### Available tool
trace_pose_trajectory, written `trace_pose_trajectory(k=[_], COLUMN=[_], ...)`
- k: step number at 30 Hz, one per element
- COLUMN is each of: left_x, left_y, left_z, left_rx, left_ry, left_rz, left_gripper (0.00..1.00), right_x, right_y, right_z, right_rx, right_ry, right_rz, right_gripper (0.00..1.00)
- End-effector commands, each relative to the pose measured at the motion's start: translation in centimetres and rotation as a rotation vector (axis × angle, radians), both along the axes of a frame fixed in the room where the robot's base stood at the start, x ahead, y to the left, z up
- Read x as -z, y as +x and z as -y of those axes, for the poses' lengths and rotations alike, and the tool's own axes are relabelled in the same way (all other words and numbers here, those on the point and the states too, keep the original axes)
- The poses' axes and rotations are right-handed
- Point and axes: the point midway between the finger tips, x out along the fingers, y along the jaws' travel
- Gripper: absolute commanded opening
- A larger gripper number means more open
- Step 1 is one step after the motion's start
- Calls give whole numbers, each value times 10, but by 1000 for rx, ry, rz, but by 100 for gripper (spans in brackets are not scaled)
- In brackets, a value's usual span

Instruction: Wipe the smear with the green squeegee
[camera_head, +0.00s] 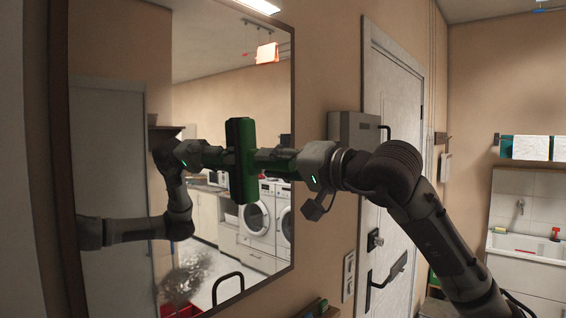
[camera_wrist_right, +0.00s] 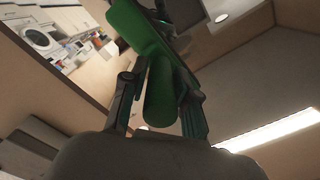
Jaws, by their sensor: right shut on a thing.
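The green squeegee (camera_head: 246,185) is upright in front of the mirror (camera_head: 212,90), its long head close to or against the glass; I cannot tell which. My right gripper (camera_head: 270,161) is shut on its handle. In the right wrist view, the green handle (camera_wrist_right: 159,92) lies between the two fingers of the right gripper (camera_wrist_right: 162,100), with the head beyond at the top. The greyish smear (camera_head: 187,272) is on the lower part of the mirror, below and left of the squeegee. My left gripper is not in view.
The mirror's dark frame (camera_head: 284,268) borders the glass. The arm and washing machines seen in the glass are reflections. To the right are a grey wall box (camera_head: 352,128), a door (camera_head: 392,75) and a sink (camera_head: 525,246).

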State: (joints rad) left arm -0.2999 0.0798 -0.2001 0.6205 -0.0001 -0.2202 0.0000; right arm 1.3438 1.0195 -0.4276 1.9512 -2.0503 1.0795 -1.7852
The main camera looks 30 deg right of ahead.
Motion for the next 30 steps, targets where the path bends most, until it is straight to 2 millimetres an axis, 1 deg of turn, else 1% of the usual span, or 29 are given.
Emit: trace_pose_trajectory(k=[1,8,15,19,24,27,30], left_x=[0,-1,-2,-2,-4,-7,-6], left_y=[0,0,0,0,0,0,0], left_z=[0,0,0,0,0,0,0], left_rx=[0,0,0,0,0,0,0], left_ry=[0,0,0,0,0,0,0], left_rz=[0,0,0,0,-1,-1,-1], left_gripper=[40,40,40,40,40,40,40], right_x=[0,-1,-1,-1,-2,-7,-7], right_y=[-1,-4,-11,-14,-15,-14,-13], right_z=[-4,-11,-31,-39,-42,-42,-39], right_rx=[-2,-2,-3,-1,0,0,2], right_ry=[-1,0,-1,-1,1,0,0], right_rz=[1,3,3,3,2,1,1], right_gripper=[2,2,2,2,2,2,2])
